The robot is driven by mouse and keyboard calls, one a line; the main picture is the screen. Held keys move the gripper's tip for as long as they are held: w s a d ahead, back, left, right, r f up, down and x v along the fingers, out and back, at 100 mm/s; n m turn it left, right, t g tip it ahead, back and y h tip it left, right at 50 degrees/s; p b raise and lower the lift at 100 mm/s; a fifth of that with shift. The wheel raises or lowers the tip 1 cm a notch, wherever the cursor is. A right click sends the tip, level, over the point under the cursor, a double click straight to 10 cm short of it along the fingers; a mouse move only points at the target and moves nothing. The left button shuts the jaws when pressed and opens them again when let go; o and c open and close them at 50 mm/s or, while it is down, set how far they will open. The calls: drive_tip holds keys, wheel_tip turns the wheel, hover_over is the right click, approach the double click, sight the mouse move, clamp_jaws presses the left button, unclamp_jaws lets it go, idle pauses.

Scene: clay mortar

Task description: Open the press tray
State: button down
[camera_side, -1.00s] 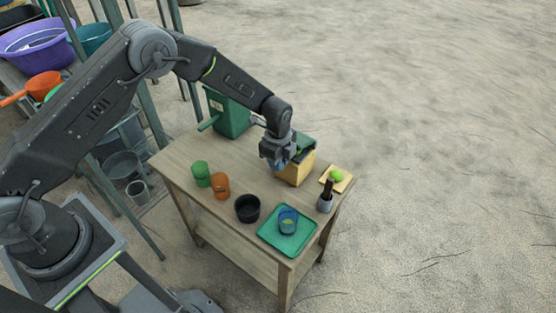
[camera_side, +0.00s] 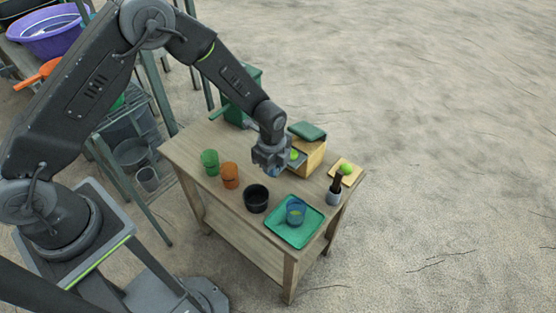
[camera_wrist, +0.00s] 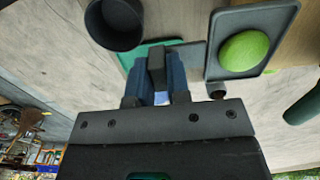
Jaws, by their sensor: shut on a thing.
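The press (camera_side: 309,157) is a yellow wooden box with a green top near the back right of the table. Its dark grey press tray (camera_side: 301,162) sticks out of the side facing my gripper, with a green lime in it (camera_side: 294,154). In the wrist view the press tray (camera_wrist: 216,62) is at upper right, with the lime (camera_wrist: 244,50) inside. My gripper (camera_side: 272,172) is beside the tray's outer end. In the wrist view its blue fingers (camera_wrist: 157,72) are closed on a dark piece that looks like the tray's handle; the exact contact is partly hidden.
A green tray (camera_side: 275,232) with a blue cup (camera_side: 296,210) lies at the front. A black bowl (camera_side: 256,198), an orange cup (camera_side: 230,175) and a green cup (camera_side: 210,162) stand left. A mortar (camera_side: 334,197) with pestle and a board with another lime stand right.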

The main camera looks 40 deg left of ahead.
drive_tip(key=c, duration=1.1)
unclamp_jaws()
drive_tip(key=shift+r, duration=0.1)
wheel_tip(320, 180, up, 14)
drive_tip(key=shift+f, duration=0.15)
drive_tip(key=s+a+r+n+t, duration=0.2)
drive_tip(key=s+a+r+n, duration=0.15)
drive_tip(key=r, duration=0.55)
drive_tip(key=s+a+r+n+t, duration=0.1)
drive_tip(key=s+a+r+n, duration=0.1)
drive_tip(key=s, duration=0.4)
drive_tip(key=s+a+r+n+t, duration=0.1)
drive_tip(key=s+r+n, duration=0.3)
drive_tip(key=s+n, duration=0.3)
drive_tip(key=s+a+r+n+t, duration=0.1)
drive_tip(key=s+a+r+n, duration=0.1)
drive_tip(key=s+r+n, duration=0.2)
drive_tip(key=shift+s+a+n+t, duration=0.2)
drive_tip(key=shift+s+n, duration=0.2)
drive_tip(key=shift+s, duration=0.3)
drive_tip(key=shift+s+a+n+t, duration=0.15)
drive_tip(key=shift+s+n, duration=0.2)
drive_tip(key=shift+s, duration=0.35)
